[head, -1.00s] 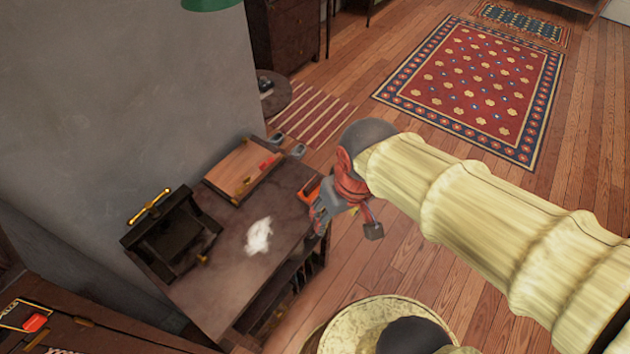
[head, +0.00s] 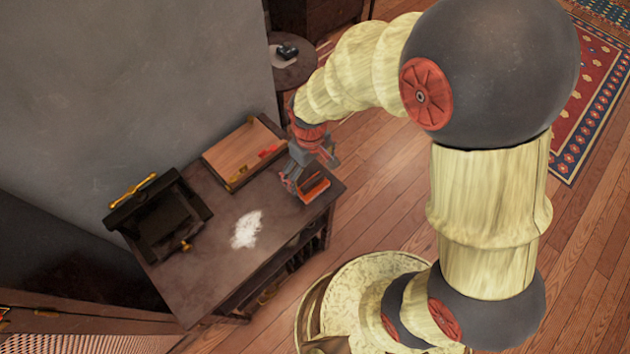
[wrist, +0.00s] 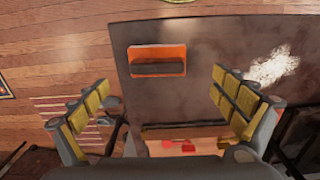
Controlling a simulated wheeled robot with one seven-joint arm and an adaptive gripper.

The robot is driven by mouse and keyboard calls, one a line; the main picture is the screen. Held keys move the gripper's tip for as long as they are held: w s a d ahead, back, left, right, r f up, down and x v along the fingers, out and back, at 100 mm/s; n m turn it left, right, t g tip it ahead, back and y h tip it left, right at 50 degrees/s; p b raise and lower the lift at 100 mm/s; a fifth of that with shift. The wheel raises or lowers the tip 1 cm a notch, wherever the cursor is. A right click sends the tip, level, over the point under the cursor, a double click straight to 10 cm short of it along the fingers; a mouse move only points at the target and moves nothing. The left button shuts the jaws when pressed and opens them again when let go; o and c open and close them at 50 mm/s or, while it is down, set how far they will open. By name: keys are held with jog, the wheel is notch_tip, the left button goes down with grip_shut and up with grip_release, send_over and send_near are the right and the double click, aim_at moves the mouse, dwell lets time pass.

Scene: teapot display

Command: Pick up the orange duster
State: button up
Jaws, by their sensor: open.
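The orange duster (head: 315,190) lies on the dark table (head: 203,285) near its right edge in the head view. In the wrist view the duster (wrist: 157,53) is an orange block with a dark strip, lying flat on the table top (wrist: 210,35). My gripper (head: 294,190) hangs above the table just left of the duster in the head view and partly overlaps it. In the wrist view my gripper (wrist: 160,85) is open, its yellow-padded fingers wide apart. The duster lies ahead of the gap between them, with nothing held.
A wooden board tray (head: 238,160) with a small red item (head: 268,151) lies behind the gripper. A black press-like device (head: 160,220) with brass handles stands at the left. White powder (head: 246,230) covers a patch of table. A round side table (head: 300,70) stands behind.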

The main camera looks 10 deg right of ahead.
aim_at(312, 180)
jog(key=f+b, duration=0.1)
jog(key=f, duration=0.2)
jog(key=f+b, duration=0.2)
jog(key=f, duration=0.2)
jog(key=shift+w+d+f, duration=0.15)
jog(key=shift+w, duration=0.05)
jog(key=shift+c, duration=0.3)
jog(key=c, duration=1.1)
jog(key=shift+c, duration=0.4)
